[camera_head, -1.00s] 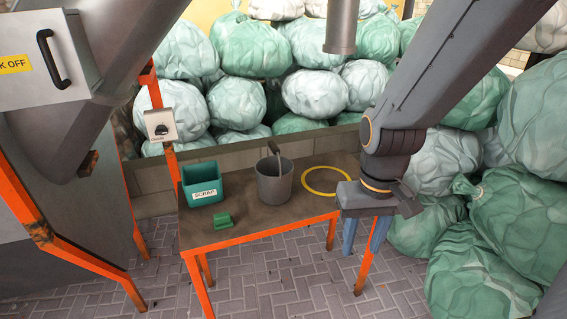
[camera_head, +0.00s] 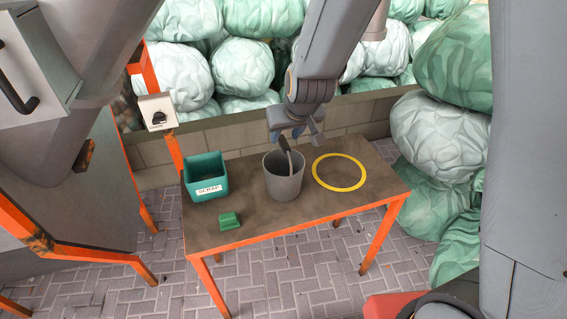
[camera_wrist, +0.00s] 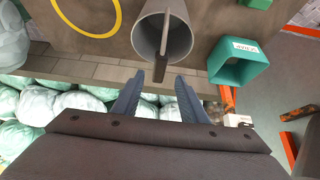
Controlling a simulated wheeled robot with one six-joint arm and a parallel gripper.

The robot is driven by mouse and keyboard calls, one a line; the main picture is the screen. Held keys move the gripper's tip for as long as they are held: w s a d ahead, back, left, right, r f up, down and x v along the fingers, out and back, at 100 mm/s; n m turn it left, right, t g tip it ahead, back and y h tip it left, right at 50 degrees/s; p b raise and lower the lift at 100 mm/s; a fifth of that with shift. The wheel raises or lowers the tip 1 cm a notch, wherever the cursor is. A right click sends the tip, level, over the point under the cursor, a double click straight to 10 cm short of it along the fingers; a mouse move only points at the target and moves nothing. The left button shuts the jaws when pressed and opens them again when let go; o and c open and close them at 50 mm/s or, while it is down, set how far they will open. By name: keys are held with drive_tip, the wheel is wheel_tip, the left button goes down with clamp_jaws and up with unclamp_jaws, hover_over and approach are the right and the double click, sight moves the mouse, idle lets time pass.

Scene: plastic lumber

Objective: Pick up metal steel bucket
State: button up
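The grey metal bucket (camera_head: 284,187) stands upright on the brown table top, its handle (camera_head: 287,151) raised and leaning toward the back. My gripper (camera_head: 288,135) is just above and behind the bucket's rim, close to the raised handle. In the wrist view, my gripper (camera_wrist: 159,82) has its two blue fingers spread apart. The bucket (camera_wrist: 179,38) shows there just beyond the fingertips, with the handle's upper end (camera_wrist: 159,68) reaching to between the tips. I cannot tell whether either finger touches the handle; the fingers are not closed on it.
A green bin marked SCRAP (camera_head: 207,187) stands left of the bucket. A small green block (camera_head: 229,221) lies in front of the bin. A yellow ring (camera_head: 318,172) lies right of the bucket. A low wall (camera_head: 225,132) and stacked bags (camera_head: 243,68) are behind the table (camera_head: 255,215).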

sight(284, 141)
drive_tip(key=shift+w+f+b, duration=0.15)
drive_tip(key=shift+f+b, duration=0.25)
drive_tip(key=shift+f, duration=0.2)
drive_tip(key=shift+w+f, duration=0.2)
drive_tip(key=shift+x, duration=1)
drive_tip(key=shift+p+x, duration=0.45)
drive_tip(key=shift+x, duration=2.45)
drive_tip(key=shift+s+f, duration=0.1)
drive_tip(key=shift+s, duration=0.1)
clamp_jaws()
